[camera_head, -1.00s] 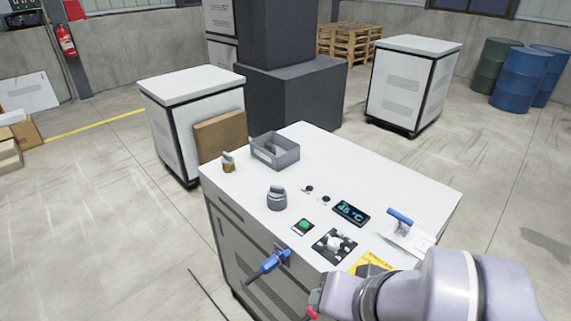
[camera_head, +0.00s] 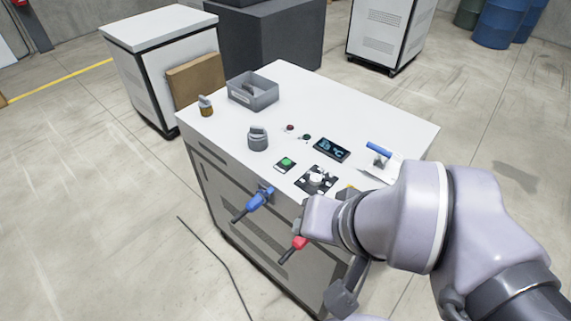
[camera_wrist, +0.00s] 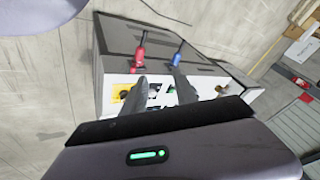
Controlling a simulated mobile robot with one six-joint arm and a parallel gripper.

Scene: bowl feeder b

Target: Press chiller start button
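The chiller is a white-topped grey cabinet (camera_head: 395,118) in the middle of the head view. A bit of green also shows between the fingers in the wrist view (camera_wrist: 171,89). My gripper (camera_wrist: 160,82) has its two dark fingers apart, with nothing seen between them but the cabinet beyond. The fingers point at the control side of the cabinet; their distance from it is unclear. In the head view my arm hides the cabinet's front right corner.
A blue-handled valve (camera_head: 252,204) and a red-handled one (camera_head: 293,249) stick out of the front. On top are a display (camera_head: 331,148), a grey bin (camera_head: 252,92), a grey round fitting (camera_head: 258,139) and a blue-handled tool (camera_head: 379,157). A cable (camera_head: 215,255) lies on the floor.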

